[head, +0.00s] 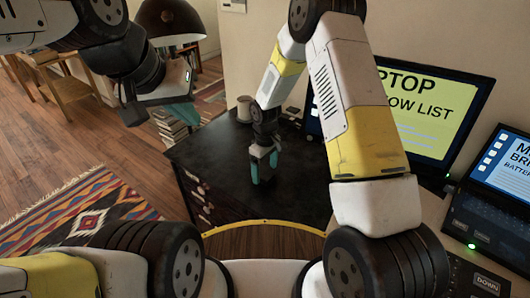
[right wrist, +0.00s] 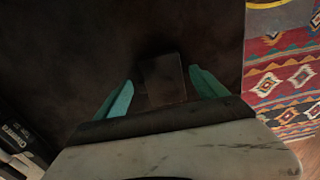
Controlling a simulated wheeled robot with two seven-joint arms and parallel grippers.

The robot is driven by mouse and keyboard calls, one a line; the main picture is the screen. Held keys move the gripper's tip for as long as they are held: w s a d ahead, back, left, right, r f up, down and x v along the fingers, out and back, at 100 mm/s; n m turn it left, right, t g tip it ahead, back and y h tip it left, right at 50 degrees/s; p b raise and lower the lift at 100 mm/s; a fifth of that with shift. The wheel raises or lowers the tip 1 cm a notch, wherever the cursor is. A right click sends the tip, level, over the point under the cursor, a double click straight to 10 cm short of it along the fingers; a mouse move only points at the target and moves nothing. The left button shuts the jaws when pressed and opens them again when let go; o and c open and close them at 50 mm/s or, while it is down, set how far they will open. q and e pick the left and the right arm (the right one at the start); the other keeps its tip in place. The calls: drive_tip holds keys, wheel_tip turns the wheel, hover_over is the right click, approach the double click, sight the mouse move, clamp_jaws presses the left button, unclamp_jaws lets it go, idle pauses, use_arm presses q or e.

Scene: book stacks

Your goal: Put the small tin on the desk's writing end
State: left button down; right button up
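The dark desk top (head: 205,158) spreads below my right gripper (head: 263,166), which points straight down over it. In the right wrist view my right gripper (right wrist: 160,92) has its teal fingers wide apart. A small dark, box-like thing (right wrist: 163,78), possibly the tin, shows between them, with a gap on each side. Whether it stands on the desk is hard to tell. In the head view the fingers hide it. My left gripper (head: 170,108) is off the desk at upper left, seen from the side; its finger opening is not clear.
A pale cylinder (head: 245,109) stands at the desk's far edge. A laptop screen (head: 425,118) and another screen (head: 503,162) are at right. A stack of books (head: 170,127) is beyond the desk's left side. A patterned rug (head: 85,212) lies on the floor at left.

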drive_tip(key=shift+r, duration=0.15)
wheel_tip(320, 180, up, 12)
wheel_tip(320, 180, up, 10)
drive_tip(key=m+t, duration=0.1)
drive_tip(key=m, duration=0.1)
hover_over(265, 171)
drive_tip(key=s+d, duration=0.3)
drive_tip(key=d, duration=0.2)
drive_tip(key=s+d+r+m+t+y, duration=0.1)
drive_tip(key=s+d+r+m+t, duration=0.1)
drive_tip(key=s+d+r+m, duration=0.2)
drive_tip(key=s+d+r+m+t+y, duration=0.1)
drive_tip(key=s+d+r+m+t, duration=0.2)
drive_tip(key=s+r, duration=0.8)
drive_tip(key=s+d, duration=0.2)
drive_tip(key=s, duration=0.3)
drive_tip(key=shift+s+m, duration=0.25)
drive_tip(key=shift+m, duration=0.15)
